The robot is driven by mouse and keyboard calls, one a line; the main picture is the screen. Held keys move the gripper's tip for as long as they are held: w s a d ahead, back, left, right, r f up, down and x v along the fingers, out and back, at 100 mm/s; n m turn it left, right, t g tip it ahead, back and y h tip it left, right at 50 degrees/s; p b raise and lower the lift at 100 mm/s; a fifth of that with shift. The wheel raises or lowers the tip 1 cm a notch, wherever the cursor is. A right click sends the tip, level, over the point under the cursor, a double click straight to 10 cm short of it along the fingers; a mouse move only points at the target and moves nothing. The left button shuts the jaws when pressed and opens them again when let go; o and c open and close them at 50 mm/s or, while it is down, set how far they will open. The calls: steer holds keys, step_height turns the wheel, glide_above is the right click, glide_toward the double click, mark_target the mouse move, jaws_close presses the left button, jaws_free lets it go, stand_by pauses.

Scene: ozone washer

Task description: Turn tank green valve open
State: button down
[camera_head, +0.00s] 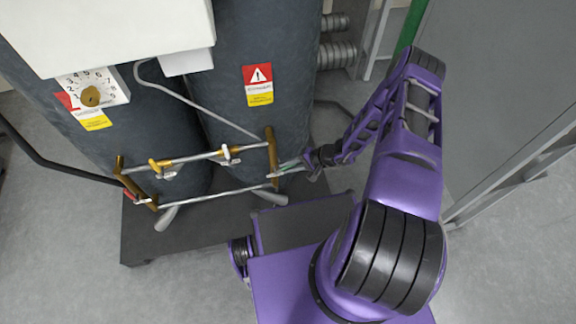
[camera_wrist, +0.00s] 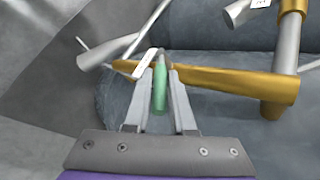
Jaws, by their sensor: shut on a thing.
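The green valve handle (camera_wrist: 160,90) stands between the two fingers of my gripper (camera_wrist: 160,84) in the wrist view. The fingers are closed on it. The handle points along the fingers, in front of a brass pipe (camera_wrist: 215,78). In the head view my gripper (camera_head: 296,164) reaches in from the right to the right end of the pipework, where a bit of the green handle (camera_head: 286,166) shows beside the brass upright (camera_head: 271,155). The fingers hide part of the handle there.
Two dark grey tanks (camera_head: 262,40) stand behind the pipes. A grey cabinet (camera_head: 495,100) stands at the right.

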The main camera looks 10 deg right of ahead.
steer(key=c, duration=0.8)
jaws_free()
steer(key=shift+o, duration=0.2)
steer(key=v, duration=1.7)
steer(key=shift+d+p, duration=0.3)
steer(key=shift+p, duration=0.05)
